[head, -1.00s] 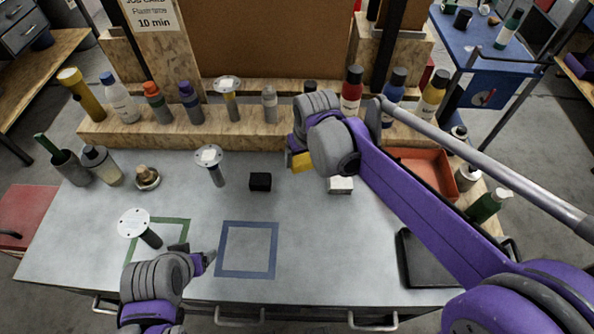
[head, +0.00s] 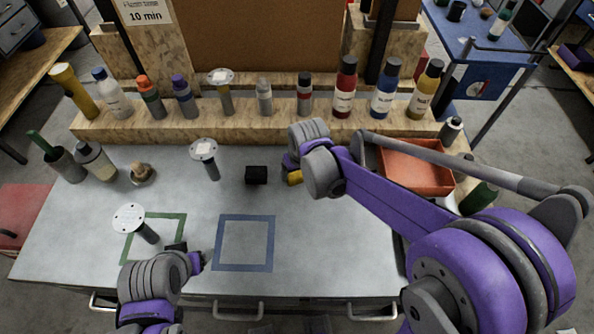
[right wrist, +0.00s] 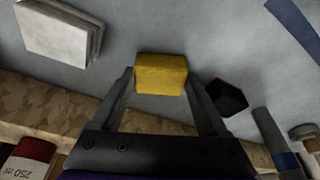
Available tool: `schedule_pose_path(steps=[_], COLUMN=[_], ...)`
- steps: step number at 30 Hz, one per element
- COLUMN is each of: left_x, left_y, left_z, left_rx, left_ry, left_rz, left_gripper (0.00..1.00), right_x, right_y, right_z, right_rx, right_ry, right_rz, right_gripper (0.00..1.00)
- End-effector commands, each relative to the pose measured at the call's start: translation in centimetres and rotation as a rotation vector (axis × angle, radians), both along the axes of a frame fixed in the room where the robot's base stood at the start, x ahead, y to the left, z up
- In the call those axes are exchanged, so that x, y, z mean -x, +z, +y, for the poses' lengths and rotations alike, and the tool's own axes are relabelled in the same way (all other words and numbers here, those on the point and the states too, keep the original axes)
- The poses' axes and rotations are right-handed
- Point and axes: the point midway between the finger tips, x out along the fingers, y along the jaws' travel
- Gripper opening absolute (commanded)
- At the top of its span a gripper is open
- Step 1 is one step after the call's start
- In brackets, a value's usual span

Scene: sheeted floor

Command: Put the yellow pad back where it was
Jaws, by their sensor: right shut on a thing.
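The yellow pad (head: 294,178) is a small block, partly hidden by my right gripper (head: 290,168) in the head view. In the right wrist view the yellow pad (right wrist: 161,76) sits between the two fingertips of my right gripper (right wrist: 161,90), which is shut on it. I cannot tell whether the pad touches the table. A black block (head: 256,175) lies just left of it on the table; a white block (right wrist: 58,33) shows in the right wrist view. My left gripper (head: 195,258) is at the front left, by the green square; its jaws are unclear.
A green outline (head: 168,214) and a blue outline (head: 245,217) mark the grey tabletop. White-topped stands (head: 204,150) are at the left. A wooden ledge (head: 235,124) with several bottles runs along the back. An orange bin (head: 415,168) is at the right. The blue square is empty.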

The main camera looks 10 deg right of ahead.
Motion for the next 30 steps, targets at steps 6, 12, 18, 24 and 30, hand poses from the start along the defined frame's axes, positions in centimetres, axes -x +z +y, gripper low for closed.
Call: schedule_pose_path(steps=[6,12,18,24,30], left_x=[0.1,0.1,-0.1,-0.2,-0.4], left_y=[-0.3,-0.3,0.2,0.6,1.2], left_z=[0.0,0.0,0.0,0.0,0.0], left_rx=[0.000,0.000,0.000,0.000,0.000], left_ry=[0.000,0.000,0.000,0.000,0.000], left_rz=[0.002,0.002,-0.001,-0.004,-0.008], left_gripper=[0.74,0.74,0.74,0.74,0.74], right_x=[0.0,0.0,0.1,1.1,2.2], right_y=[-0.3,-0.3,0.5,3.9,8.1], right_z=[0.0,0.0,0.0,-0.2,-0.4], right_rx=[0.000,0.000,0.000,0.000,0.000], right_ry=[0.000,0.000,0.000,0.000,0.000], right_rz=[0.000,0.000,-0.001,-0.001,-0.001], right_gripper=[0.91,1.00,1.00,1.00,1.00])
